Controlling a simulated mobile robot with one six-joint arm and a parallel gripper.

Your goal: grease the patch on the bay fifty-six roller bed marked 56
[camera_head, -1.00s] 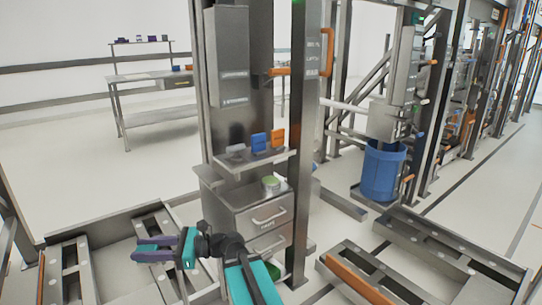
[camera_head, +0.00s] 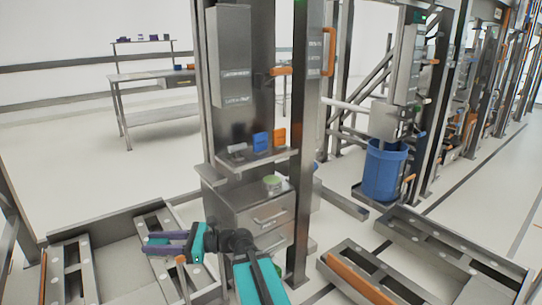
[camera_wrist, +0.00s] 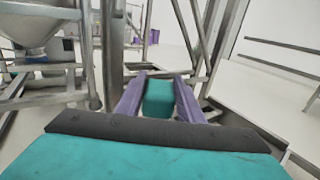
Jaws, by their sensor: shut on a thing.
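My gripper (camera_head: 160,245) has purple fingers and reaches left, low over the near-left metal bed (camera_head: 92,268). Its fingers are shut on a teal block (camera_wrist: 158,98), which shows between them in the wrist view. The block's far side is hidden. The bed is a grey frame with slots and pale round spots. Another such bed (camera_head: 440,238) lies at the right. I cannot read a 56 on either, and I cannot make out a patch. A small tin with a green top (camera_head: 272,180) stands on the drawer cabinet (camera_head: 262,212).
A shelf (camera_head: 255,160) on the steel post holds a grey, a blue (camera_head: 260,141) and an orange block (camera_head: 279,138). An orange-topped upright handle (camera_head: 181,260) stands close by my gripper. A blue bin (camera_head: 384,172) stands at the right. Open floor lies at the left.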

